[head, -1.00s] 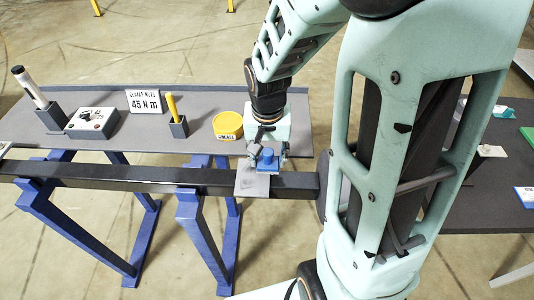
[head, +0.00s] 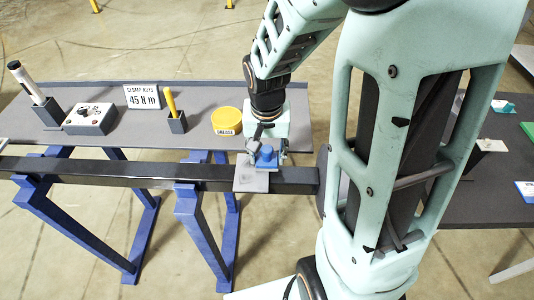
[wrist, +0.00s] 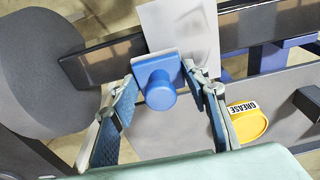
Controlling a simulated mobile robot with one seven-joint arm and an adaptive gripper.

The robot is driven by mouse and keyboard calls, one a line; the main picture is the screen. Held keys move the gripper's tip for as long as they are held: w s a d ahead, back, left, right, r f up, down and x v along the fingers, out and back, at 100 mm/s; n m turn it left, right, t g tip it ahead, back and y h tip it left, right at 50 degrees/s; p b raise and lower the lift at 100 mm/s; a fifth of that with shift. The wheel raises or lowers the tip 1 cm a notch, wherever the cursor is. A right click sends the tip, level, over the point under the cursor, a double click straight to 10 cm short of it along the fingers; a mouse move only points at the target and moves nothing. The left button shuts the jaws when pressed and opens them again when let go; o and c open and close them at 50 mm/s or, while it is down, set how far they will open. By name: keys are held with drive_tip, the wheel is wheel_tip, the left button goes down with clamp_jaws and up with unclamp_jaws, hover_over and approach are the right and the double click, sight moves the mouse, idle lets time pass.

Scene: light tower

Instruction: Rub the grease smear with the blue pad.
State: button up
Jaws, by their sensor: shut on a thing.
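The blue pad (head: 266,157), with a round knob on top, is in my gripper (head: 268,148). It also shows in the wrist view (wrist: 158,88), where the fingers of my gripper (wrist: 161,76) are shut on its two sides. The plate shows in the wrist view too (wrist: 178,28). I cannot tell whether the pad touches the plate. No grease smear can be made out clearly on the bare part of the plate; the pad and fingers hide some of it.
The dark beam (head: 110,171) runs on blue trestles (head: 190,215). Behind it, a grey table (head: 205,90) bears a yellow grease tin (head: 226,121), a yellow-handled tool in a holder (head: 175,112), a sign (head: 142,97) and a control box (head: 90,117). A second dark table (head: 500,190) stands at right.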

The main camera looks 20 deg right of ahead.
drive_tip(key=shift+f+b, duration=0.4)
drive_tip(key=shift+f, duration=0.1)
